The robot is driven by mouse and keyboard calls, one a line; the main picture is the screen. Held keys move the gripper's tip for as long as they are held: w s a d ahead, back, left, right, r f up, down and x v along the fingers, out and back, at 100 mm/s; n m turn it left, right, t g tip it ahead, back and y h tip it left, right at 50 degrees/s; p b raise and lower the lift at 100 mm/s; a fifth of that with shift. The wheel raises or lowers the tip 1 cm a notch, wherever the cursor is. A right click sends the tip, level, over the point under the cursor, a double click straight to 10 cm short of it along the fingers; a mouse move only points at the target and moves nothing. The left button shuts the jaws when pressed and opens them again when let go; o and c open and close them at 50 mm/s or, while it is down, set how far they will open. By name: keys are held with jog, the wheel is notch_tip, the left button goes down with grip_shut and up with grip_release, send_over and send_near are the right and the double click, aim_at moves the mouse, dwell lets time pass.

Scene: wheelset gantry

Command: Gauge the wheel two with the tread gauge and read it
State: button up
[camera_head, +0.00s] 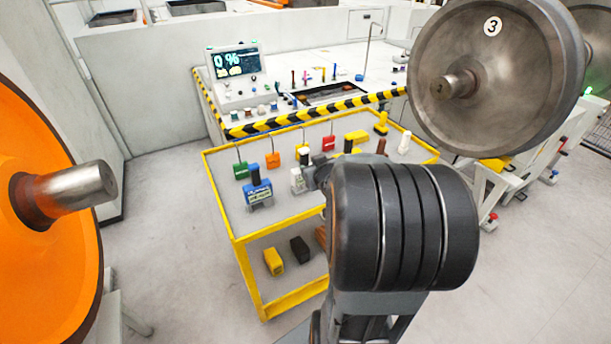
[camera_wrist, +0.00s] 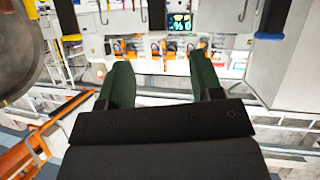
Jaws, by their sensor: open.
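A blue device (camera_head: 258,194) with a small display and a dark upright handle stands on the yellow-edged trolley; it may be the tread gauge, but I cannot tell. A grey wheel (camera_head: 490,85) marked 3 hangs at the upper right. A large orange wheel (camera_head: 40,235) with a steel axle stub fills the left edge; no number shows on it. I cannot see a wheel marked 2. In the wrist view my gripper (camera_wrist: 161,62) is open, with nothing between its two dark green fingers.
The trolley (camera_head: 226,208) also holds a grey-white device (camera_head: 298,181) and several coloured blocks. Behind it stands a bench with striped edging (camera_head: 262,126) and a console screen (camera_head: 237,62) reading 0 %. The floor (camera_head: 170,225) between orange wheel and trolley is clear.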

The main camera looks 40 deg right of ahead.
aim_at(306, 156)
jog(key=w+d+f, duration=0.1)
jog(key=w, duration=0.1)
jog(key=w+d+f+t+y, duration=0.2)
jog(key=w, duration=0.1)
jog(key=shift+w+d+f, duration=0.1)
jog(key=shift+w+d, duration=0.15)
jog(key=shift+w, duration=0.1)
jog(key=shift+p+x, duration=0.7)
jog(key=shift+x, duration=2.65)
grip_shut()
